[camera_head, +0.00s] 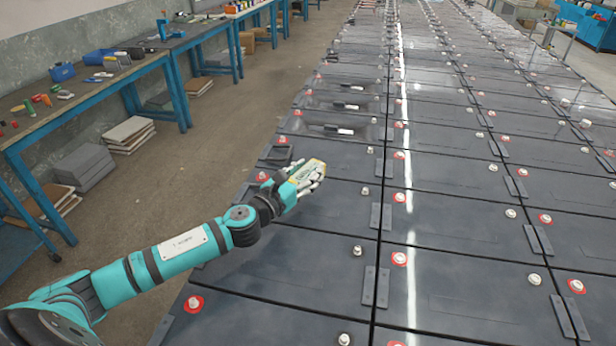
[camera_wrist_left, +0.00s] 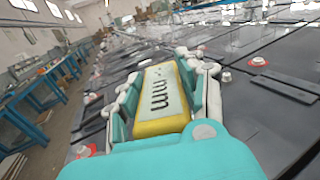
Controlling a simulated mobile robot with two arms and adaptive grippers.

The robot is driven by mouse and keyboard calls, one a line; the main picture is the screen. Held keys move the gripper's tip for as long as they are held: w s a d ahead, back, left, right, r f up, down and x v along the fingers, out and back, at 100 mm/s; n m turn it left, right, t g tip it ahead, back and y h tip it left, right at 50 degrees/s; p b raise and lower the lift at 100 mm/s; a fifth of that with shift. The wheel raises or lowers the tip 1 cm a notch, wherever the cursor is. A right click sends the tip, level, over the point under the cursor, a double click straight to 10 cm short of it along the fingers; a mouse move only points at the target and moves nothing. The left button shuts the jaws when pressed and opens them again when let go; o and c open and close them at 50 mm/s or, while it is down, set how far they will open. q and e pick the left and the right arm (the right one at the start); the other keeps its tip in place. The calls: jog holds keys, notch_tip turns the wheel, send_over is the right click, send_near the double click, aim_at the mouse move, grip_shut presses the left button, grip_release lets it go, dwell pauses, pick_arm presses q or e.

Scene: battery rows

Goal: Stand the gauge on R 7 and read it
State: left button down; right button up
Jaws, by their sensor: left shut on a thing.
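The gauge is a small yellow block with a pale face (camera_head: 308,171), held in my left gripper (camera_head: 305,178) above the near left part of the battery rows. In the left wrist view the gauge (camera_wrist_left: 160,97) lies between the two fingers, its pale face with dark markings toward the camera. The fingers are shut on its sides. The batteries (camera_head: 290,262) are dark flat blocks in long rows, with white and red-ringed terminals. I cannot read any row label, so I cannot tell which battery is R 7. My right gripper is not in view.
Blue workbenches (camera_head: 98,88) with tools and small parts stand along the left wall. Grey slabs (camera_head: 82,166) and stacked boards (camera_head: 128,134) lie on the floor by them. An open floor aisle runs between benches and batteries. Raised terminals and connector plates (camera_head: 376,287) stud the battery tops.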

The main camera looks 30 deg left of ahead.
pick_arm(q)
jog(key=shift+w+d+f, duration=0.15)
jog(key=shift+w, duration=0.1)
notch_tip(320, 180, down, 2)
jog(key=shift+s+f+b, duration=0.1)
jog(key=shift+f+b, duration=0.1)
jog(key=shift+b, duration=0.1)
jog(key=shift+f, duration=0.4)
jog(key=c, duration=0.8)
grip_release()
jog(key=shift+f, duration=0.1)
jog(key=shift+o, duration=0.2)
jog(key=s, duration=0.2)
jog(key=s+b, duration=0.1)
jog(key=s, duration=0.1)
jog(key=s+a+b, duration=0.1)
jog(key=s, duration=0.1)
jog(key=shift+s, duration=0.75)
jog(key=shift+a, duration=0.1)
